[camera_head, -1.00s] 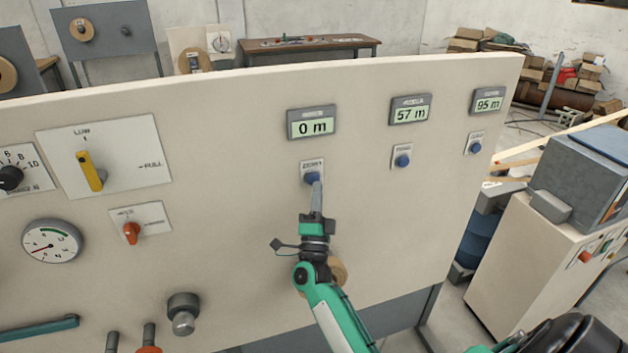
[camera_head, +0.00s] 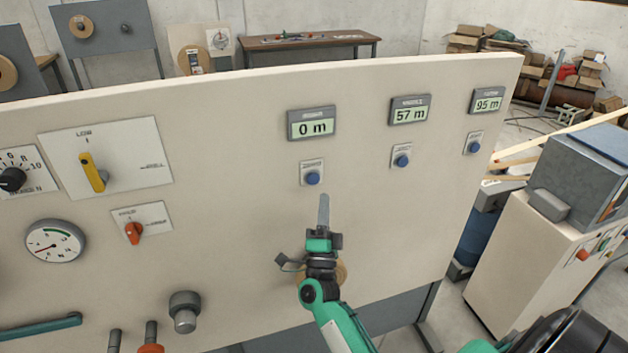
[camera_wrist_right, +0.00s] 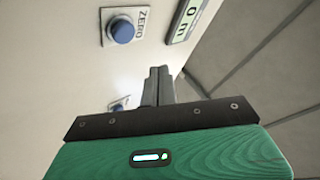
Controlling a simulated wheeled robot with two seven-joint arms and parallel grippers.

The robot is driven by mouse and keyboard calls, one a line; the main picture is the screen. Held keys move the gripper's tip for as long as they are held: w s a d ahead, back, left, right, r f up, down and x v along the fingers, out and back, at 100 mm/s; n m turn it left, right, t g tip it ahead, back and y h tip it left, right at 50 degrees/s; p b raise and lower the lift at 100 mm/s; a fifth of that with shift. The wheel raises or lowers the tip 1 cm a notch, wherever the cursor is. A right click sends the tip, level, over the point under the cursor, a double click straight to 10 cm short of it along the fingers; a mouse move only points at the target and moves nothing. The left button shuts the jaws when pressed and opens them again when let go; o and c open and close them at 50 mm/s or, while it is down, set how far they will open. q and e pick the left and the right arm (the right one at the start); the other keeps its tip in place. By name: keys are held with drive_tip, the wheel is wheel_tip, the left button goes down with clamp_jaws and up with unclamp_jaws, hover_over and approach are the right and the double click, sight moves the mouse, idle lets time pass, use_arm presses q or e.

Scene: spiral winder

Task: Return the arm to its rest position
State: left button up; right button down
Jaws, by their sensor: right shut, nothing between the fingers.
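My right gripper (camera_head: 323,208) is shut and empty in front of the cream panel (camera_head: 235,170). Its fingertips are just below a blue ZERO button (camera_head: 312,178), apart from it in the head view. The display above that button (camera_head: 312,123) reads 0 m. In the right wrist view, the shut fingers (camera_wrist_right: 158,82) point at the panel, with the blue button (camera_wrist_right: 123,30) above and to the left of them. My left gripper is not in view.
Two more displays read 57 m (camera_head: 410,110) and 95 m (camera_head: 487,101), each above a blue button. At the left are a yellow lever (camera_head: 92,172), an orange knob (camera_head: 134,233) and a dial gauge (camera_head: 55,241). A grey knob (camera_head: 185,311) juts out below.

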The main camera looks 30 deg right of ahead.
idle(0.5)
drive_tip(key=a+f+n+g+y, duration=0.1)
drive_tip(key=a+f+n+y, duration=0.3)
drive_tip(key=f, duration=0.7)
drive_tip(key=a+f+n+g+y, duration=0.15)
drive_tip(key=f+n+y, duration=0.4)
drive_tip(key=f, duration=0.55)
drive_tip(key=a+f+n+g+y, duration=0.1)
drive_tip(key=a+f+n+y, duration=0.3)
drive_tip(key=f, duration=0.8)
drive_tip(key=s+a+f+n+g+y, duration=0.1)
drive_tip(key=s+f+n+g, duration=0.2)
drive_tip(key=s+f, duration=0.55)
drive_tip(key=s+a+f+n+g+y, duration=0.1)
drive_tip(key=s+f+n+g+y, duration=0.25)
drive_tip(key=f, duration=0.85)
drive_tip(key=s+d+f+n+g+h, duration=0.1)
drive_tip(key=s+f+g, duration=0.2)
drive_tip(key=s, duration=0.9)
drive_tip(key=s+f+n+g, duration=0.2)
drive_tip(key=s+f, duration=0.6)
drive_tip(key=s, duration=0.4)
drive_tip(key=s+d+f+n+g+h, duration=0.1)
drive_tip(key=s+f+g, duration=0.4)
drive_tip(key=s, duration=0.8)
drive_tip(key=shift+d+f+n+h, duration=0.3)
drive_tip(key=shift+f+n, duration=0.3)
drive_tip(key=shift+f, duration=0.1)
drive_tip(key=shift+s, duration=0.1)
